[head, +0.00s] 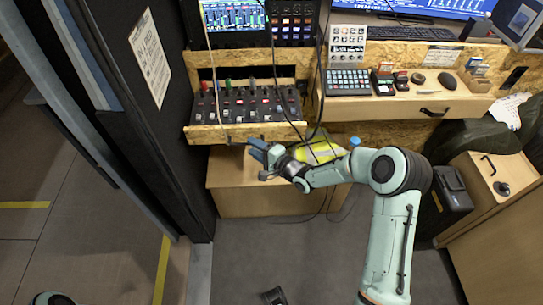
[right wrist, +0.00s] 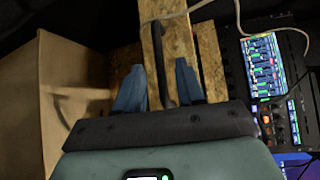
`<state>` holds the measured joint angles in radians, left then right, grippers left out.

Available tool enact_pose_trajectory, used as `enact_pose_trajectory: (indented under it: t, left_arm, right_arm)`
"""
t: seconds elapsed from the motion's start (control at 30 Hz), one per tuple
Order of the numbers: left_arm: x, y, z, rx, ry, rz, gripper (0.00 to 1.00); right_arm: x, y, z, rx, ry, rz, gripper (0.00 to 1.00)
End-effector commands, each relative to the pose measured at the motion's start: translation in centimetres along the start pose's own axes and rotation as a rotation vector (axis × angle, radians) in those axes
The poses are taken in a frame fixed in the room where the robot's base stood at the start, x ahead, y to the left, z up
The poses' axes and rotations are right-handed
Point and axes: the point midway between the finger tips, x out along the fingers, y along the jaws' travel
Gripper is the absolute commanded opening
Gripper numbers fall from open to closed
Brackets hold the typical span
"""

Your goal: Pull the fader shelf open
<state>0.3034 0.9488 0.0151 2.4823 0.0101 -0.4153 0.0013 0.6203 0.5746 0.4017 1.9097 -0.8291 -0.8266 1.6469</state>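The fader shelf (head: 212,134) is a wooden shelf below the left screen, bearing a dark panel of faders (head: 250,104). Its pale front board also shows in the right wrist view (right wrist: 149,45), with a dark bar handle (right wrist: 160,62) on it. My right gripper (head: 258,150) is just below and in front of that board in the head view. In the right wrist view its two blue fingers (right wrist: 159,86) stand apart, one on each side of the handle, with gaps visible. In the head view the gripper hides most of the handle.
A closed-looking drawer (head: 395,108) with a dark handle is to the right, with a keypad (head: 347,83) above it. A thin cable (right wrist: 190,10) crosses near the shelf's front. A wooden box (head: 240,202) stands below; a dark wall (head: 150,130) is on the left. The floor in front is mostly free.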

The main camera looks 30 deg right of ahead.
Motion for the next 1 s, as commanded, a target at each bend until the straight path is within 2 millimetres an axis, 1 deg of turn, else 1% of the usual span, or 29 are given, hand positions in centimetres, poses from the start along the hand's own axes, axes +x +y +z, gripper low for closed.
enact_pose_trajectory:
  t: [0.03, 0.1, 0.3, 0.4, 0.5, 0.67, 1.0]
  left_arm:
    - [-0.1, 0.0, 0.1, 0.0, -0.001, 0.0, 0.43]
    - [-0.3, 0.0, 0.1, 0.0, -0.003, -0.001, 0.43]
    - [-0.6, 0.1, 0.3, -0.001, -0.01, -0.002, 0.43]
    - [-0.8, 0.1, 0.4, -0.001, -0.012, -0.003, 0.43]
    - [-0.8, 0.1, 0.5, -0.001, -0.015, -0.003, 0.43]
    - [-0.9, 0.1, 0.6, -0.002, -0.016, -0.004, 0.43]
    - [-0.9, 0.1, 0.6, -0.002, -0.016, -0.004, 0.43]
  right_arm:
    - [-1.2, -0.1, -0.1, -0.001, 0.004, 0.003, 0.38]
    - [-2.8, -0.1, -0.1, -0.002, 0.003, 0.003, 0.38]
    - [-7.3, -0.1, -0.1, -0.002, 0.003, 0.002, 0.38]
    - [-9.0, -0.1, -0.1, 0.0, 0.002, 0.002, 0.38]
    - [-10.1, -0.1, 0.0, -0.001, 0.001, 0.001, 0.38]
    - [-11.0, 0.0, 0.0, 0.0, -0.001, 0.001, 0.38]
    - [-11.0, 0.0, 0.0, -0.001, -0.001, 0.0, 0.38]
